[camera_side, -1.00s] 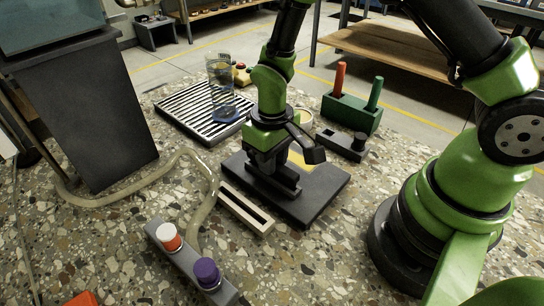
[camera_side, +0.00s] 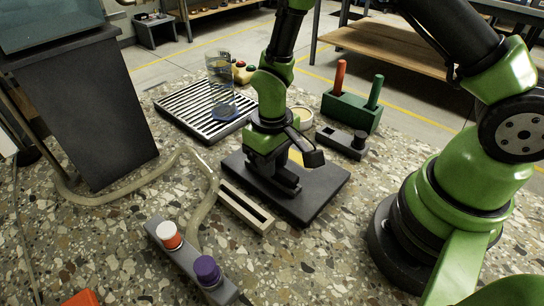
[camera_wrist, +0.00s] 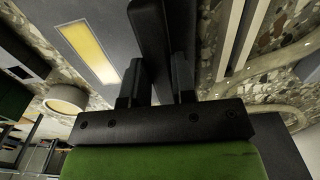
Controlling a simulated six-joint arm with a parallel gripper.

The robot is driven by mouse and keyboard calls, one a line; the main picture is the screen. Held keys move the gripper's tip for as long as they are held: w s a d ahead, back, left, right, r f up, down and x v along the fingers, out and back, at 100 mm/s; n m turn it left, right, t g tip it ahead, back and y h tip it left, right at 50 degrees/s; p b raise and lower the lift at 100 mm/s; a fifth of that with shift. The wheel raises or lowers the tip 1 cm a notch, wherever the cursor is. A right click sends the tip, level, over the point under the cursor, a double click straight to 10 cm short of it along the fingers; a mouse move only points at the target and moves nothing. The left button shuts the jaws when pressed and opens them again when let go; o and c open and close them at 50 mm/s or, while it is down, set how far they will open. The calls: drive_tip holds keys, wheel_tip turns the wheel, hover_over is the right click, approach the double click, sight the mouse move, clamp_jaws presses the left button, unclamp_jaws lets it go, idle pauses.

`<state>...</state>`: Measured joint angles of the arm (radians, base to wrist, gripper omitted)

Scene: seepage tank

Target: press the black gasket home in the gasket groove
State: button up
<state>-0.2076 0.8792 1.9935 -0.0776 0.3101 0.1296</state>
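The black gasket (camera_wrist: 149,28) is a long dark bar between my gripper's fingers (camera_wrist: 158,82) in the wrist view. In the side view my gripper (camera_side: 272,178) is low over the dark plate (camera_side: 318,190), and the gasket shows as a dark bar under it, along the plate. The fingers appear closed on the bar's two sides. The plate carries a yellow strip (camera_wrist: 88,50), partly hidden by my gripper in the side view. I cannot make out the groove under the gasket, nor how deep the gasket sits.
A beige slotted block (camera_side: 245,207) lies just in front of the plate. A grey block with white and purple caps (camera_side: 190,262) and a hose (camera_side: 205,185) are at left. A striped rack with a glass (camera_side: 221,95), a green holder (camera_side: 350,110) and a small dark block (camera_side: 342,143) stand behind.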

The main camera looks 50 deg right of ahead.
drive_tip(key=o, duration=0.4)
drive_tip(key=shift+o, duration=0.2)
drive_tip(key=shift+r, duration=0.1)
wheel_tip(320, 180, up, 10)
drive_tip(key=shift+c, duration=0.4)
drive_tip(key=shift+f, duration=0.5)
drive_tip(key=c, duration=0.4)
drive_tip(key=shift+f+n, duration=0.75)
drive_tip(key=shift+n, duration=0.05)
clamp_jaws()
drive_tip(key=shift+f, duration=2.9)
